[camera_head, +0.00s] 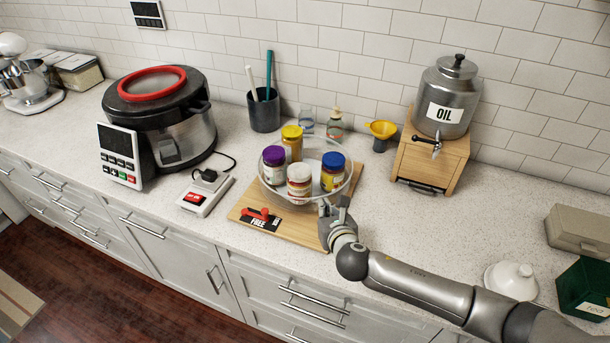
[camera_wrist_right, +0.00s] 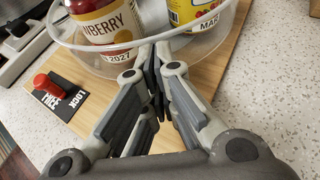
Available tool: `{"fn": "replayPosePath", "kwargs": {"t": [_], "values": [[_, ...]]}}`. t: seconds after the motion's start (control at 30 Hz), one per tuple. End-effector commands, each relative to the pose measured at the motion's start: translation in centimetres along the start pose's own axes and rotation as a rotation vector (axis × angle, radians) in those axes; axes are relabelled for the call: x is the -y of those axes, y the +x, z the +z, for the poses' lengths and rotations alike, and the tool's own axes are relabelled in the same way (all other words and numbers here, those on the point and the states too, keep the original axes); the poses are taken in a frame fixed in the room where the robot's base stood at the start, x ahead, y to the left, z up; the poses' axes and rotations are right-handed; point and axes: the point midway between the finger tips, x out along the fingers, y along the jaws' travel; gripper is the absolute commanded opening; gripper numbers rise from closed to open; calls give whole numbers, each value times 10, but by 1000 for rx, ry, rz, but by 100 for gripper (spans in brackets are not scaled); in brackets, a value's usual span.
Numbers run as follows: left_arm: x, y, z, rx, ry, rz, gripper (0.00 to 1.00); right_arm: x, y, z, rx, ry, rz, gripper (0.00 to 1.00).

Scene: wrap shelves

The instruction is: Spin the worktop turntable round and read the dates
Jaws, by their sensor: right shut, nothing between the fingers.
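The turntable (camera_head: 267,187) is a clear round tray with a raised rim on a wooden board (camera_head: 243,212). It carries jars with purple (camera_head: 273,164), yellow (camera_head: 292,140), white (camera_head: 299,180) and blue (camera_head: 333,170) lids. In the right wrist view one jar (camera_wrist_right: 103,22) shows "NBERRY" and "2027"; a yellow-labelled jar (camera_wrist_right: 190,14) reads "MAR", partly cut off. A red lever (camera_head: 262,213) lies by the word FREE on a black LOCK/FREE plate (camera_wrist_right: 66,104). My right gripper (camera_head: 334,207) is shut and empty at the tray's front right rim; contact is unclear. My left gripper is out of view.
A black and steel cooker (camera_head: 160,115) and a switch box (camera_head: 205,193) stand left. An oil dispenser (camera_head: 447,100) on a wooden stand (camera_head: 430,160) and a yellow funnel (camera_head: 381,128) stand behind right. The counter right of the board is mostly clear.

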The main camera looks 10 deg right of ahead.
Motion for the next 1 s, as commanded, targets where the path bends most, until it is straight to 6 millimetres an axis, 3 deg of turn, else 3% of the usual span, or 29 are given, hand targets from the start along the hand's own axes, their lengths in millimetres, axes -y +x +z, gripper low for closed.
{"fn": "replayPosePath", "kwargs": {"t": [1.0], "values": [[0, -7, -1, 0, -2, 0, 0, -17, 1, 0, 0, -1, -1, 0]]}}
